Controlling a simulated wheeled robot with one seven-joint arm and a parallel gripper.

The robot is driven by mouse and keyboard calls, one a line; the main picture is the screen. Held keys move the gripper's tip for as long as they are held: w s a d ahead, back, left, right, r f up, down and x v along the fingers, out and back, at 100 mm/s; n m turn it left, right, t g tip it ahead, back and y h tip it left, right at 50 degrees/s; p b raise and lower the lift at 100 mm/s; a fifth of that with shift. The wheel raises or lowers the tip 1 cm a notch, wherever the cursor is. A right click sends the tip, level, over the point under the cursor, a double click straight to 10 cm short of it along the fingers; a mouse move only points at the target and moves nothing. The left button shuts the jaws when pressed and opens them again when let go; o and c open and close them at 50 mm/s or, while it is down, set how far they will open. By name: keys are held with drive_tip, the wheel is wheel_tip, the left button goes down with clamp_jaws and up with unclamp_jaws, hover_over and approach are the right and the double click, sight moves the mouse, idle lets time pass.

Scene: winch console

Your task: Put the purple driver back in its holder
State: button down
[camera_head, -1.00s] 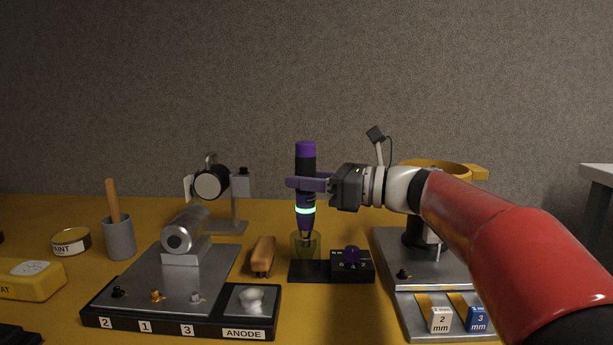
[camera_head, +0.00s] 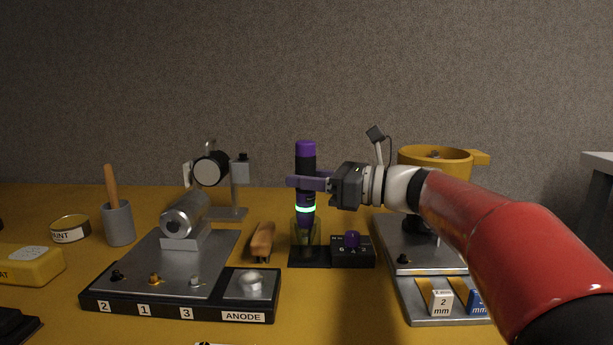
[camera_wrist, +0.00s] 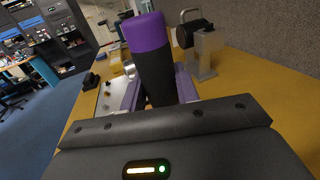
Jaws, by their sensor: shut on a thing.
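The purple driver (camera_head: 306,165) stands upright, with a purple cap, a black body and a glowing green ring. My gripper (camera_head: 308,184) is shut on its body from the right. The driver's lower end is inside the clear yellowish holder cup (camera_head: 307,236), which stands on a small black base (camera_head: 308,258). I cannot tell whether the tip touches the bottom. In the wrist view the driver (camera_wrist: 150,55) rises between my purple fingers, and its lower part is hidden.
The anode plate (camera_head: 170,262) is further left. A metal stand with a yellow ring (camera_head: 437,158) is at right, partly behind my arm.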

drive_tip(key=shift+f, duration=0.5)
drive_tip(key=shift+f+b, duration=0.45)
drive_tip(key=shift+f, duration=0.2)
drive_tip(key=c, duration=1)
unclamp_jaws()
drive_tip(key=shift+o, duration=0.2)
